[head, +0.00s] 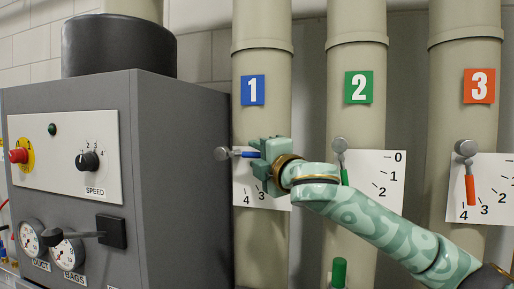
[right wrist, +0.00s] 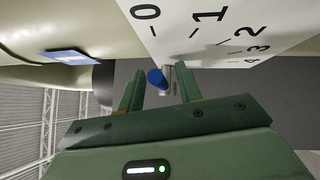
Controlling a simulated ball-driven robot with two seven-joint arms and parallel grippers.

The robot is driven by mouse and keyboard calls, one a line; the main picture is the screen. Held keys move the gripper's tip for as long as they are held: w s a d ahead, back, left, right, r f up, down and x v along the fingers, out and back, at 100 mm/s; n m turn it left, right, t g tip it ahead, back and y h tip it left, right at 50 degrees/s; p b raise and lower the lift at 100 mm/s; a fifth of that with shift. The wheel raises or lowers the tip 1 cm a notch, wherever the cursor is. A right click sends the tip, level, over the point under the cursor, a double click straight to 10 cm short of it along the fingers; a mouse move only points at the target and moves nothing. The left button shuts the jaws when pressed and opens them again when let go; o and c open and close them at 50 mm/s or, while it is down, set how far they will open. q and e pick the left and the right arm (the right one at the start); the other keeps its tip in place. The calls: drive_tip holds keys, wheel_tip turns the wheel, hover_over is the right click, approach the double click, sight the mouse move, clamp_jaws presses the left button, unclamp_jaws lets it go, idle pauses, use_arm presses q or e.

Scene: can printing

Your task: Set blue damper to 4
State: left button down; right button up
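The blue damper's lever (head: 250,154) is on the grey pipe marked with a blue 1. It points roughly level to the right from its grey pivot (head: 221,153). Its white scale plate (head: 243,180) shows 4 low at left and 3 beside it; my right gripper hides the upper part. In the right wrist view, 0 to 4 are visible on the plate (right wrist: 190,30). My right gripper (head: 262,150) is at the handle's free end. Its fingers (right wrist: 157,88) stand apart, with the blue handle end (right wrist: 156,79) between them. My left gripper is not in view.
A grey machine cabinet (head: 185,180) with knobs and gauges stands close at left. Pipe 2 has a green lever (head: 345,177) and pipe 3 an orange lever (head: 470,189), both pointing down. A green handle (head: 339,272) stands low in front of pipe 2.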

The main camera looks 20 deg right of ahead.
drive_tip(key=shift+w+a, duration=0.1)
drive_tip(key=shift+w, duration=0.15)
